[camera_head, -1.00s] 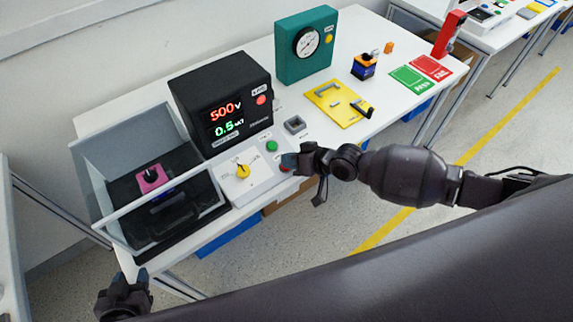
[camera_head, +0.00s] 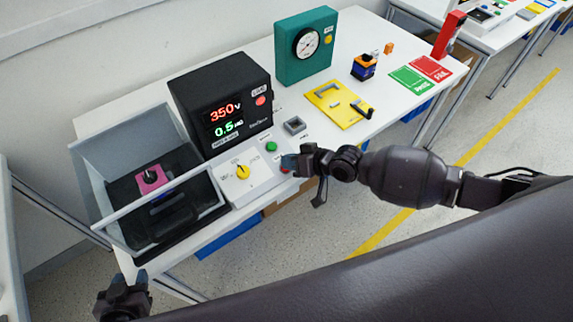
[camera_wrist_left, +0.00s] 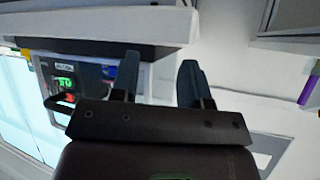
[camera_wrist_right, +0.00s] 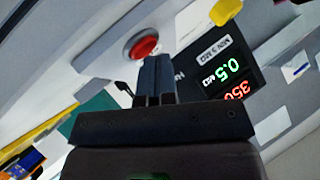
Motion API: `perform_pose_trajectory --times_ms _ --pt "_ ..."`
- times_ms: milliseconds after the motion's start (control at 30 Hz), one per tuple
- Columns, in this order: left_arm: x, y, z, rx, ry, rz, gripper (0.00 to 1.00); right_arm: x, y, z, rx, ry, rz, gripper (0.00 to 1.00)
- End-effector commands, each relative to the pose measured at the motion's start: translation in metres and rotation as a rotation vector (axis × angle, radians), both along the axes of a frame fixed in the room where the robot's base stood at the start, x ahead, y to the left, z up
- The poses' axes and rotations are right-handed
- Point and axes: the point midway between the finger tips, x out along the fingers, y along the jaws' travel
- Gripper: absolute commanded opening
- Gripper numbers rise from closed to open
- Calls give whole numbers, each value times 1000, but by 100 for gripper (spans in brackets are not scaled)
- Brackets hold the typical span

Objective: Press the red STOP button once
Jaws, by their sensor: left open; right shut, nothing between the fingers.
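The red STOP button (camera_wrist_right: 143,47) is round, in a pale ring on the light panel, and shows just beyond my right fingertips in the right wrist view. In the head view my right gripper (camera_head: 289,162) mostly covers it. My right gripper is shut and empty, and its closed fingertips (camera_wrist_right: 156,62) are very near the button. I cannot tell whether they touch it. My left gripper (camera_head: 130,279) is open and empty, low at the left in front of the table. Its two fingers stand apart in the left wrist view (camera_wrist_left: 158,75).
A green button (camera_head: 271,146) and a yellow rotary knob (camera_head: 242,172) sit on the same panel. Behind is a black meter (camera_head: 222,100) reading 350 V and 0.5. A grey open-front bin with a clear guard (camera_head: 100,160) stands left. A yellow plate (camera_head: 333,103) lies right.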

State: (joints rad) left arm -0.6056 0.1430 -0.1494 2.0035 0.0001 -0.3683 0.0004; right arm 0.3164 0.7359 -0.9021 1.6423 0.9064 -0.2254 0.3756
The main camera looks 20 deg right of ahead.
Motion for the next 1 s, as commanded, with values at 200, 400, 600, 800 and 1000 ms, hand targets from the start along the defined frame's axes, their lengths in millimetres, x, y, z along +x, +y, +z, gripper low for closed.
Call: perform_pose_trajectory --times_ms 200,400,600,800,1000 --pt "0 0 3 1 18 -1 43 -3 -1 12 -1 0 -1 0" --pt "1 0 6 1 11 -2 43 -4 -2 13 0 0 0 0" --pt "2 -1 8 0 5 -2 43 -4 -2 13 0 0 0 0" --pt "3 -1 19 0 2 -2 43 -5 -3 23 0 -1 0 0" --pt "1 -1 37 0 2 -1 43 -10 -5 39 -1 0 -1 0"
